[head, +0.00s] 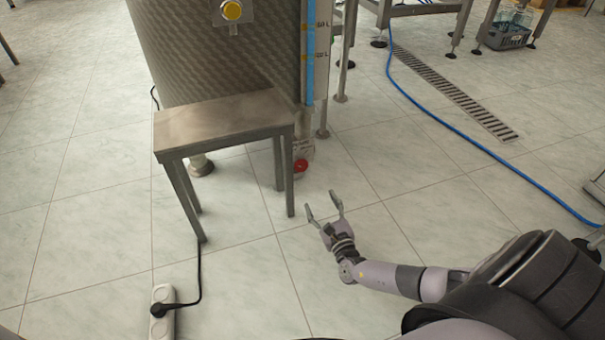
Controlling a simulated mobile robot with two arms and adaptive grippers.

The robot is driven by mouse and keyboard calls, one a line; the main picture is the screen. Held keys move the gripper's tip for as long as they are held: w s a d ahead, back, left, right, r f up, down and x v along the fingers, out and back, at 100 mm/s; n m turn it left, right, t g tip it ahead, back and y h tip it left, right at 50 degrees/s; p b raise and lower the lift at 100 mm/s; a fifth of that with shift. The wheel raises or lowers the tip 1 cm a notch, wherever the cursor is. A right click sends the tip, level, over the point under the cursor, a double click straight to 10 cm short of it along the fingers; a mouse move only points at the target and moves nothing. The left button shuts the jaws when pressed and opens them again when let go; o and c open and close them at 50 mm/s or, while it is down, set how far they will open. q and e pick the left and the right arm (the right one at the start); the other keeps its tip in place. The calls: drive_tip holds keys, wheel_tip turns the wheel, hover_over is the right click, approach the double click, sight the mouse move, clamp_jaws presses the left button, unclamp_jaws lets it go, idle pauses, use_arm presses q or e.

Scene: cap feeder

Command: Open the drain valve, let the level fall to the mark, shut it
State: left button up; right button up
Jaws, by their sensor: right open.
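A large metal tank (225,58) stands at the top of the head view. A vertical level gauge with a blue column (310,55) runs down its right side, with small marks beside it. A red valve handle (301,166) sits low below the gauge, partly hidden behind a bench leg. My right gripper (323,203) is open and empty, to the right of and nearer than the red handle, apart from it. My left gripper is not in view.
A low metal bench (222,120) stands in front of the tank, left of the valve. A power strip (162,312) with a black cable lies at the lower left. A blue hose (440,122) and a floor drain grate (455,93) lie to the right. Tiled floor around my gripper is clear.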

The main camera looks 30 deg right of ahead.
sight(303, 169)
drive_tip(key=b+x, duration=0.9)
drive_tip(key=x, duration=0.6)
drive_tip(key=shift+w+a+f, duration=0.1)
drive_tip(key=shift+w+f, duration=0.05)
drive_tip(key=shift+w, duration=0.7)
drive_tip(key=shift+c, duration=0.4)
drive_tip(key=c, duration=1.1)
